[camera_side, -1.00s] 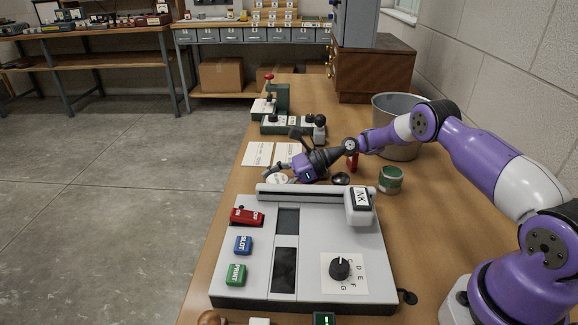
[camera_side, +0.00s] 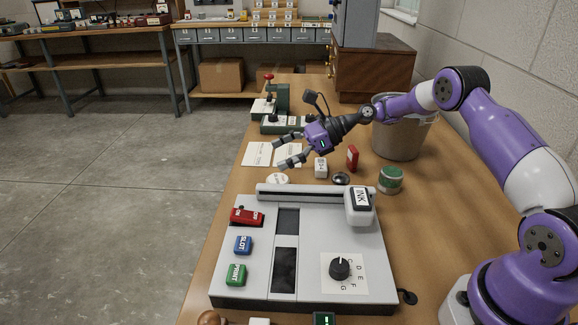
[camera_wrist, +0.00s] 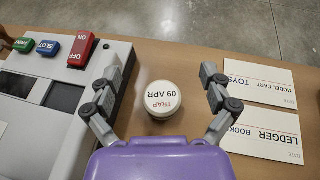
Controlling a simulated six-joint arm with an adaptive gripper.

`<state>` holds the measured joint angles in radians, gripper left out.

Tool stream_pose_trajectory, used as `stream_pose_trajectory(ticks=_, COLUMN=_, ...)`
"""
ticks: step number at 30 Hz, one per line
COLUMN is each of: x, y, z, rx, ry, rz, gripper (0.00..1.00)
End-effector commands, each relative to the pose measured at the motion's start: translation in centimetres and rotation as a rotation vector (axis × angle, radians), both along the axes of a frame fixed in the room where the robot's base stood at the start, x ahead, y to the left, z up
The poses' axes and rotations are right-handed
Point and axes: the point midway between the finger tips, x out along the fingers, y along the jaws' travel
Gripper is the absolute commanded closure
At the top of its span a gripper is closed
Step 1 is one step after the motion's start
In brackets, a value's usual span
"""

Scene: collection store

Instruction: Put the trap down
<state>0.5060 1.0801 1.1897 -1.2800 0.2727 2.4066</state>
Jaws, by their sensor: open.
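The trap (camera_wrist: 163,99) is a round, white-lidded piece marked "TRAP 09 APR". In the side view the trap (camera_side: 277,178) rests on the wooden table just behind the grey machine's back bar. My gripper (camera_side: 280,154) is above the table there, with its fingers spread apart. In the wrist view my gripper (camera_wrist: 160,68) is open, one finger on each side of the trap, and nothing is held. The fingers are clear of the trap.
The grey machine (camera_side: 315,282) with coloured switches and a dial fills the front. Cards (camera_side: 257,154) lie left of my gripper. A white block (camera_side: 320,167), red block (camera_side: 352,158), green tin (camera_side: 391,180) and bin (camera_side: 400,140) stand to the right.

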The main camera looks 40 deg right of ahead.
Motion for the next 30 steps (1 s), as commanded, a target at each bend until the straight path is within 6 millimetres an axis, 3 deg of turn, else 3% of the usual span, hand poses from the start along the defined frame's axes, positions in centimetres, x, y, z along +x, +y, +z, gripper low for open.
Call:
stream_pose_trajectory(ticks=5, x=-0.1, y=0.8, z=2.5, rx=-0.176, ry=-0.115, rz=0.067, gripper=0.08)
stream_pose_trajectory(ticks=8, x=-1.1, y=1.8, z=4.9, rx=-0.421, ry=-0.267, rz=0.177, gripper=0.08)
stream_pose_trajectory(ticks=11, x=-3.4, y=2.7, z=7.5, rx=-0.709, ry=-0.435, rz=0.340, gripper=0.08)
stream_pose_trajectory(ticks=15, x=-8.3, y=3.1, z=10.3, rx=-1.076, ry=-0.633, rz=0.612, gripper=0.08)
stream_pose_trajectory(ticks=19, x=-14.1, y=2.7, z=11.7, rx=-1.358, ry=-0.773, rz=0.899, gripper=0.08)
stream_pose_trajectory(ticks=24, x=-21.1, y=1.1, z=11.4, rx=-1.589, ry=-0.885, rz=1.253, gripper=0.08)
stream_pose_trajectory(ticks=29, x=-24.9, y=-0.1, z=10.4, rx=-1.672, ry=-0.933, rz=1.461, gripper=0.08)
stream_pose_trajectory(ticks=30, x=-25.4, y=-0.3, z=10.2, rx=-1.679, ry=-0.939, rz=1.492, gripper=0.00)
